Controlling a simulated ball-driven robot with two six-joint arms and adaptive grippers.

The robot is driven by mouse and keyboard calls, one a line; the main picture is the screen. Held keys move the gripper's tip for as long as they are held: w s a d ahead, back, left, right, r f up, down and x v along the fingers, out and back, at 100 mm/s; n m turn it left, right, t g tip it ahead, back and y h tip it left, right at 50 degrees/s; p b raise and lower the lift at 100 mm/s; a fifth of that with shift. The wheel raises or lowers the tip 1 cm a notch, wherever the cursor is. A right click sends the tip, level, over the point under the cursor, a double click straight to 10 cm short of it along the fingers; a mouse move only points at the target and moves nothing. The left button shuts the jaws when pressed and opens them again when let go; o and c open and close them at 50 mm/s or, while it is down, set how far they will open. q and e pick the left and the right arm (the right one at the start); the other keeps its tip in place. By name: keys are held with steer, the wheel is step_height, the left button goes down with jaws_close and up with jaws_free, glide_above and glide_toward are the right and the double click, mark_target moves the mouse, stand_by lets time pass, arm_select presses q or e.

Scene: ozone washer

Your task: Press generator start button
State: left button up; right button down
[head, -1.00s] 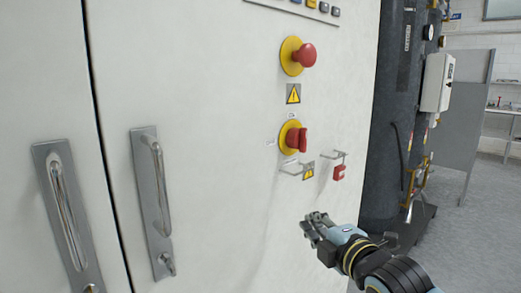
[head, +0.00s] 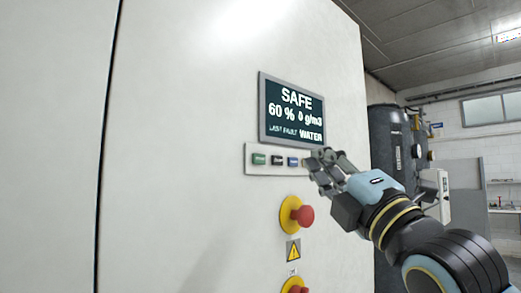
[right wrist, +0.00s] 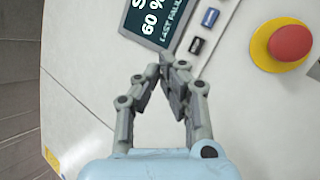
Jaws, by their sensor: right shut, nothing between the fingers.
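A strip of small buttons (head: 250,170) sits below the display on the white cabinet. In the head view I see a green button (head: 258,159), a dark button (head: 277,160) and a blue button (head: 293,161); their labels are too small to read. The strip's right end is behind my right gripper (head: 313,161). The right gripper is shut and empty, its fingertips raised in front of the panel. In the right wrist view its fingertips (right wrist: 165,63) meet beside the dark button (right wrist: 196,45), with the blue button (right wrist: 210,17) beyond. Contact cannot be told. My left gripper is out of view.
The display (head: 291,108) reads SAFE, 60 %. Below the strip a red mushroom knob (head: 303,216) on a yellow disc sticks out, with a warning sign (head: 293,250) and another red knob (head: 298,289) under it. Dark tanks stand behind at the right.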

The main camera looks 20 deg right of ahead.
mark_target(259, 159)
steer(key=shift+w+r, duration=0.1)
steer(key=shift+r, duration=0.6)
steer(key=shift+w+a+b, duration=0.55)
steer(key=shift+w+b, duration=0.25)
steer(key=shift+w, duration=0.55)
steer(key=shift+w+a+b, duration=0.6)
steer(key=shift+w+b, duration=0.2)
steer(key=shift+w, duration=0.6)
steer(key=shift+w+a+b, duration=0.55)
steer(key=shift+w+b, duration=0.25)
steer(key=shift+w, duration=0.55)
steer(key=shift+f, duration=0.1)
steer(key=shift+w+a+b, duration=0.15)
steer(key=shift+w+b, duration=0.25)
